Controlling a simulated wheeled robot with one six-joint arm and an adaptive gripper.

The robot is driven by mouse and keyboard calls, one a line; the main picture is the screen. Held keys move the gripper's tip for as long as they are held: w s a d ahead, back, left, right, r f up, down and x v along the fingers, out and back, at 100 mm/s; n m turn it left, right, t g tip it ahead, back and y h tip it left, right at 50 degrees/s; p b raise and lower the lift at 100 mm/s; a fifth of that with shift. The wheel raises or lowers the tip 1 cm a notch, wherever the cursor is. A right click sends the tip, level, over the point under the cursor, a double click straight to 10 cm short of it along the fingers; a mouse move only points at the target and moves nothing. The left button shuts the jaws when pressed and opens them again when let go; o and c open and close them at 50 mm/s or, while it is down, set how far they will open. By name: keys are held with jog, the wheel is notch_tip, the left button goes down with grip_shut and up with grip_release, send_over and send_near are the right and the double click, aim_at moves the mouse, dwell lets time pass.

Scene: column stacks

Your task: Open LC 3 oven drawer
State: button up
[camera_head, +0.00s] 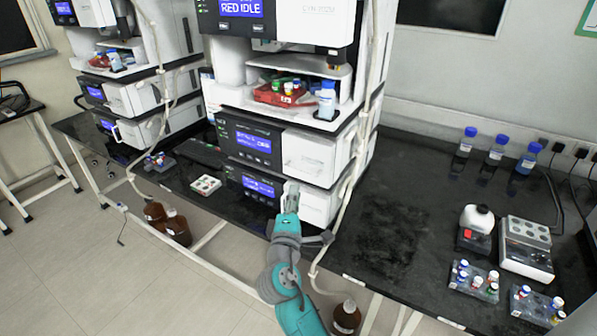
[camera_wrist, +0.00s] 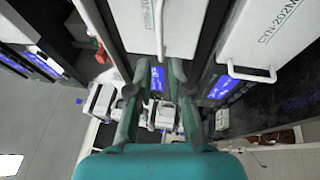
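A tall instrument stack stands on the black bench in the middle of the head view. Its upper white front panel (camera_head: 308,156) and lower white front panel (camera_head: 321,207) sit beside dark panels with blue screens. Both fronts appear closed. I cannot read an LC 3 label or tell which front is the oven drawer. My gripper (camera_head: 291,190) is in front of the lower module, partly covering it. In the wrist view my gripper (camera_wrist: 158,92) has its two teal fingers apart, with nothing between them. A white front with a bar handle (camera_wrist: 251,73) is at the upper right there.
A red tray of bottles (camera_head: 283,95) rests on the stack's shelf. A second stack (camera_head: 140,95) stands at the left. Pale tubing (camera_head: 347,190) hangs along the stack's right edge. Vial racks (camera_head: 473,281) are at the right; the bench between is clear.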

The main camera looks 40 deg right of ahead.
aim_at(299, 171)
jog(key=x, duration=0.9)
jog(key=shift+w+d, duration=0.1)
jog(key=shift+d, duration=0.05)
grip_shut()
